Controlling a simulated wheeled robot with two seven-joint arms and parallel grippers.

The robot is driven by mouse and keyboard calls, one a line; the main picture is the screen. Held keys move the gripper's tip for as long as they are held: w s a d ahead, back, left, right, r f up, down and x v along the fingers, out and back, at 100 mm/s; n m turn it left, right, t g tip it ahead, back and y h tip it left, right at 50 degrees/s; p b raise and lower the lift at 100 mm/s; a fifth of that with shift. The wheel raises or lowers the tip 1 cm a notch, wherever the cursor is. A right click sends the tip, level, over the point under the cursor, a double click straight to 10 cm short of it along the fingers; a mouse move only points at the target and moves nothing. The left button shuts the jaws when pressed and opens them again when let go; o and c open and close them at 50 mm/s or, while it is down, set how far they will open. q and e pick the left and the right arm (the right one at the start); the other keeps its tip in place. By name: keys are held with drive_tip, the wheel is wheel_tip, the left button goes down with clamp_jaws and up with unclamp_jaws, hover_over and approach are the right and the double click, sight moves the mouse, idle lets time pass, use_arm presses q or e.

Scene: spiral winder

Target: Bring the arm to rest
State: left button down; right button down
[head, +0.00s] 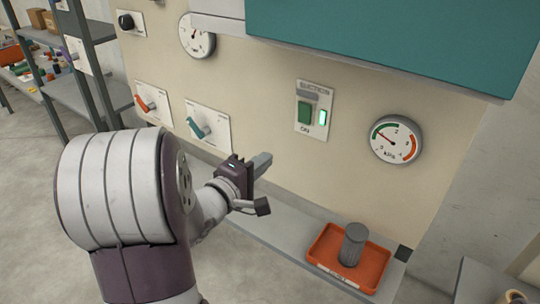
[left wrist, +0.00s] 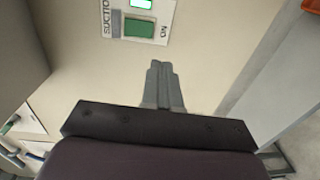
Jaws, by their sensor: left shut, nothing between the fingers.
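My left arm comes in from the left in the head view, and its gripper (head: 262,180) is held in front of the beige machine panel (head: 265,110). The gripper is below and left of the suction switch (head: 305,113), apart from it. In the left wrist view the gripper's fingers (left wrist: 160,70) are together with nothing between them. The switch (left wrist: 139,28) shows above the fingertips there, with a lit green lamp. My right gripper is not in view.
An orange tray (head: 323,245) with a grey cylinder (head: 353,244) stands on the ledge (head: 285,228). A kPa gauge (head: 396,139) is at right. An orange-handled knob (head: 146,103) and a teal-handled knob (head: 199,125) are at left. A teal cover (head: 400,40) juts out above. Shelves (head: 75,90) stand far left.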

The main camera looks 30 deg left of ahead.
use_arm(q)
drive_tip(key=s+a+f+m+g+y, duration=0.2)
drive_tip(key=a+f+m+g+y, duration=0.15)
drive_tip(key=f, duration=0.25)
drive_tip(key=s+a+f+m+g+y, duration=0.2)
drive_tip(key=f+m+g, duration=0.2)
drive_tip(key=f+g, duration=0.15)
drive_tip(key=s+d+f+m+g+h, duration=0.2)
drive_tip(key=d+m, duration=0.3)
drive_tip(key=d, duration=0.3)
drive_tip(key=s+d+f+m+g+h, duration=0.2)
drive_tip(key=s+d+f+m+g, duration=0.1)
drive_tip(key=d, duration=0.6)
drive_tip(key=shift+s+d+m+g, duration=0.15)
drive_tip(key=shift+s+m+g, duration=0.8)
drive_tip(key=shift+s, duration=0.3)
drive_tip(key=shift+f, duration=0.1)
